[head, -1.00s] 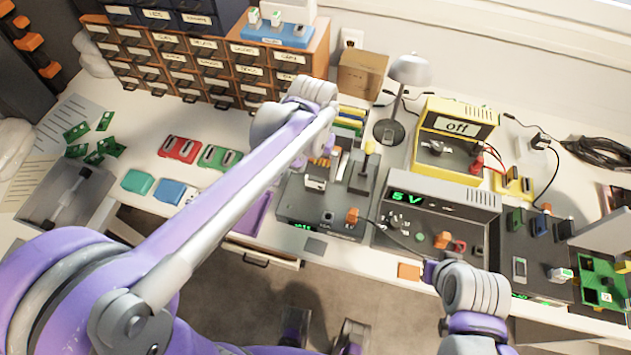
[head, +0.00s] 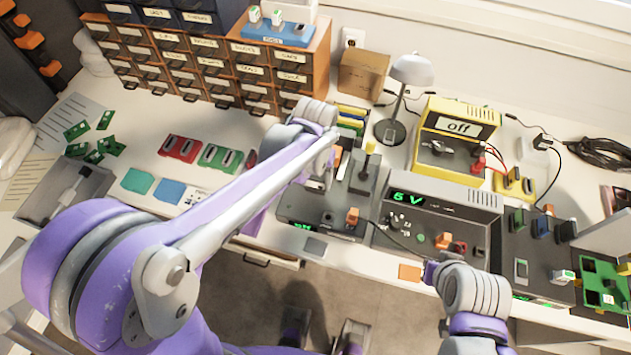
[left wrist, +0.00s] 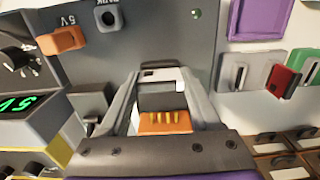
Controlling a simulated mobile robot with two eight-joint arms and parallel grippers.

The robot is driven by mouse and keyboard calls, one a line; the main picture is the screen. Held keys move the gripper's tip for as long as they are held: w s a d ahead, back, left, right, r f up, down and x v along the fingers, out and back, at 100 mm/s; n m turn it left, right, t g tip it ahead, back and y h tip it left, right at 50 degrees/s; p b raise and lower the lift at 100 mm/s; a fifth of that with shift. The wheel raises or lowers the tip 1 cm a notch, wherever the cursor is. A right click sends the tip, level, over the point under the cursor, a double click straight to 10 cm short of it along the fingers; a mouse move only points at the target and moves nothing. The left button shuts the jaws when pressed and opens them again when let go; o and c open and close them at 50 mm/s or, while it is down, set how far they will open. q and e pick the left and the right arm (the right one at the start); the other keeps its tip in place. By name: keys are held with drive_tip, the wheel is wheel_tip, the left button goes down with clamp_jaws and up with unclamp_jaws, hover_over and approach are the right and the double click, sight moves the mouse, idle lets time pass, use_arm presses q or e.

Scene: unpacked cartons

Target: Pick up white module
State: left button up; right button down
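The white module (left wrist: 182,80), with a dark middle, lies between the fingertips of my left gripper (left wrist: 161,84) in the left wrist view. An orange block with yellow pins (left wrist: 163,122) shows just below it, between the fingers. The fingers stand close on both sides of the module; I cannot tell whether they press on it. In the head view my left gripper (head: 322,172) is down over the dark grey device (head: 290,205), and the arm hides most of the module. My right gripper (head: 432,270) is over the front edge of the bench, its fingers unclear.
Red and green modules (head: 180,148) lie left. A drawer cabinet (head: 210,65) stands at the back.

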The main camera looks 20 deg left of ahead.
sight(315, 178)
use_arm(q)
clamp_jaws()
wheel_tip(315, 178, up, 10)
drive_tip(key=shift+r+p, duration=0.1)
drive_tip(key=shift+p, duration=0.35)
idle(0.4)
